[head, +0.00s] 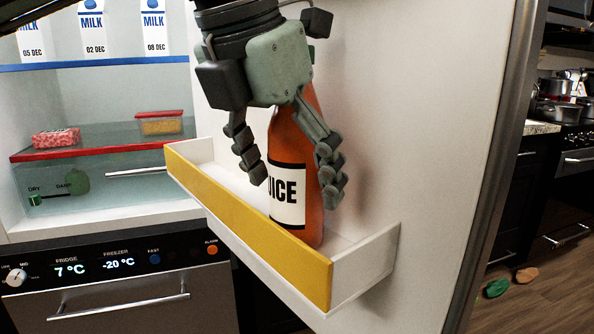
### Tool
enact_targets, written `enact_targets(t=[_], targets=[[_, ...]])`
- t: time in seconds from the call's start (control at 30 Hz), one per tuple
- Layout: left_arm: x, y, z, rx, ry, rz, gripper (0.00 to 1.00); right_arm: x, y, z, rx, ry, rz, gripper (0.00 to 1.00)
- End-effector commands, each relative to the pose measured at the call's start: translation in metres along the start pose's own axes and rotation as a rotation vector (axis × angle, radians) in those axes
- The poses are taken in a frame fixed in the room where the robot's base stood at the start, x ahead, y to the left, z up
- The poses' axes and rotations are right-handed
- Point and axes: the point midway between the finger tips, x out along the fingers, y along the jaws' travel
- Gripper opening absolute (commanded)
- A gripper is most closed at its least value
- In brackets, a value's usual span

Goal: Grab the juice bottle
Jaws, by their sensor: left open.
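The juice bottle (287,200) is orange with a white label reading "ICE" in the visible part. It stands upright in the door shelf (250,222), a white bin with a yellow front. My left gripper (293,190) reaches down from above with its fingers spread, one on each side of the bottle. The right finger overlaps the bottle's edge in the picture; I cannot tell whether either finger touches it. The gripper's body hides most of the bottle's top. My right gripper is not in view.
The open fridge door (440,120) is right behind the bottle. The shelf's yellow front and white end walls surround its base. Inside the fridge at left are milk cartons (93,25), a meat pack (56,138) and a red-lidded container (160,122). The shelf's left part looks empty.

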Motion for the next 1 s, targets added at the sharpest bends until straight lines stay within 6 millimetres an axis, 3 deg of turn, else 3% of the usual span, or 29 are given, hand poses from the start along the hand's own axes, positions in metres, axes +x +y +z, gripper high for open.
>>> enact_targets(t=[0.27, 0.87, 1.0], targets=[[0.0039, 0.0, 0.0, -0.001, -0.001, -0.001, 0.77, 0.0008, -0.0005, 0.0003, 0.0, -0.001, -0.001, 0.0], [0.0033, 0.0001, 0.0, -0.001, -0.001, 0.0, 0.03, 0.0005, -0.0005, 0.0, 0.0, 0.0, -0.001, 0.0], [0.0021, 0.0001, 0.0009, -0.001, -0.005, 0.0, 0.01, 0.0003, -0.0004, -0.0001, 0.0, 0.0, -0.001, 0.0]])
